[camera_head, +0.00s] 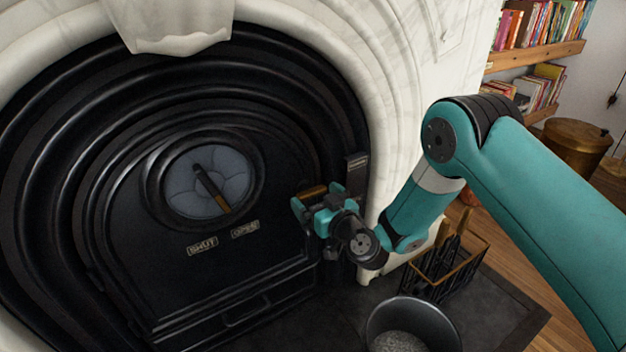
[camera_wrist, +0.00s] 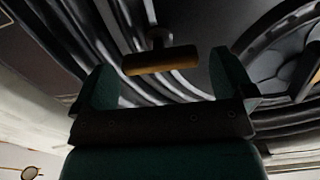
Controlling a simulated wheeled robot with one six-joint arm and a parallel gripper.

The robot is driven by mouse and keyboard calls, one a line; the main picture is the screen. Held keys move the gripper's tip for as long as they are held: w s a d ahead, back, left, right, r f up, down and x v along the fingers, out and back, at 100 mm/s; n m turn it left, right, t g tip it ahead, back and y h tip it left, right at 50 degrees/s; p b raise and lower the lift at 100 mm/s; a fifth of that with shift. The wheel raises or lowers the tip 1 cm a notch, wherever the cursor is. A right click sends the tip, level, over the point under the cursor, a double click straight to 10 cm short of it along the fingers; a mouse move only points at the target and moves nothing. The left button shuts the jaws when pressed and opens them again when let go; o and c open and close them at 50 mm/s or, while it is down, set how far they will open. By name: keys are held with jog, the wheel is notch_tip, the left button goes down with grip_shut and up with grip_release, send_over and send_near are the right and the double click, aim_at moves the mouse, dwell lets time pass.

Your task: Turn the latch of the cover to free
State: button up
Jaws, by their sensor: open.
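The black cover (camera_head: 150,270) closes the arched fireplace opening. At its right side a latch with a brown, wood-like grip (camera_head: 313,192) lies nearly level. In the wrist view the latch grip (camera_wrist: 160,61) hangs on a short metal stem, crosswise at the fingertips. My gripper (camera_head: 317,198) is open at the latch. Its two teal fingers (camera_wrist: 162,68) stand one at each end of the grip, with small gaps visible. I cannot tell whether the grip is fully between them. The wrist hides the lower area behind my gripper.
A round vent with a dark, brown-tipped handle (camera_head: 212,189) sits on the cover above SHUT and OPEN plates. A small label plate (camera_head: 357,163) is right of the latch. A metal bucket (camera_head: 440,330) and a black wire basket (camera_head: 470,262) stand below on the hearth.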

jog(key=shift+p+x, duration=0.6)
jog(key=shift+x, duration=0.45)
jog(key=shift+d, duration=0.1)
